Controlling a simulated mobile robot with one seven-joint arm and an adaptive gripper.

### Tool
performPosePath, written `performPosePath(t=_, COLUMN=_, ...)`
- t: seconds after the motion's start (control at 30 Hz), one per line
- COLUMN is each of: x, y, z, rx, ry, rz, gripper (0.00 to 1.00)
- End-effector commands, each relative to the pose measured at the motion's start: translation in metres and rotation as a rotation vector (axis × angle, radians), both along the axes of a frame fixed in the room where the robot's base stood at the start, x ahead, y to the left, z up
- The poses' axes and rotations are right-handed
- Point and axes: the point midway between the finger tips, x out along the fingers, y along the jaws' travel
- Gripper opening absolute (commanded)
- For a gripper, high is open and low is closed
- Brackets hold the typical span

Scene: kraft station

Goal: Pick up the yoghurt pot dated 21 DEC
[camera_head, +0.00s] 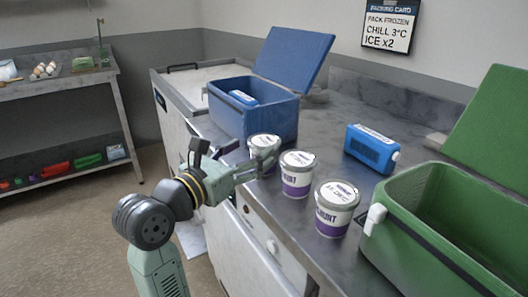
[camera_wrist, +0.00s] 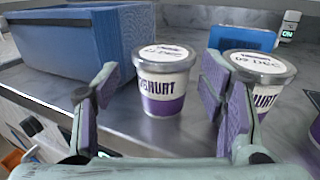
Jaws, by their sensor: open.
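Three white-and-purple yoghurt pots with grey-rimmed lids stand in a row on the steel counter. The far pot (camera_head: 264,142) is partly hidden by my gripper (camera_head: 256,167). In the wrist view this pot (camera_wrist: 162,85) stands upright ahead, between the open fingers (camera_wrist: 160,92) in the picture; its lid date is too blurred to read surely. The middle pot (camera_head: 297,176) is just right of my gripper; it also shows behind the right finger (camera_wrist: 262,78), its lid seeming to read 09 DEC. The near pot (camera_head: 336,212) has a lid seeming to read 15 DEC. My gripper is empty.
An open blue cool box (camera_head: 262,122) stands behind the far pot, and an open green one (camera_head: 425,245) at the right front. A blue ice pack (camera_head: 371,149) lies behind the pots. A packing card (camera_head: 389,28) hangs on the wall.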

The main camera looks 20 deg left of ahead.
Motion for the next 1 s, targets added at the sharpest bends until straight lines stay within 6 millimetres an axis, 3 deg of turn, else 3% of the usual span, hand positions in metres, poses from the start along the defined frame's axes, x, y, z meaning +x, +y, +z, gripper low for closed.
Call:
performPosePath(t=0.33, x=0.043, y=-0.017, z=0.002, rx=-0.002, ry=0.001, rz=-0.004, gripper=0.64)
performPosePath(t=0.67, x=0.049, y=-0.018, z=0.0, rx=-0.001, ry=0.0, rz=-0.001, gripper=0.64)
performPosePath(t=1.0, x=0.049, y=-0.018, z=0.001, rx=-0.001, ry=-0.001, rz=-0.001, gripper=0.41)
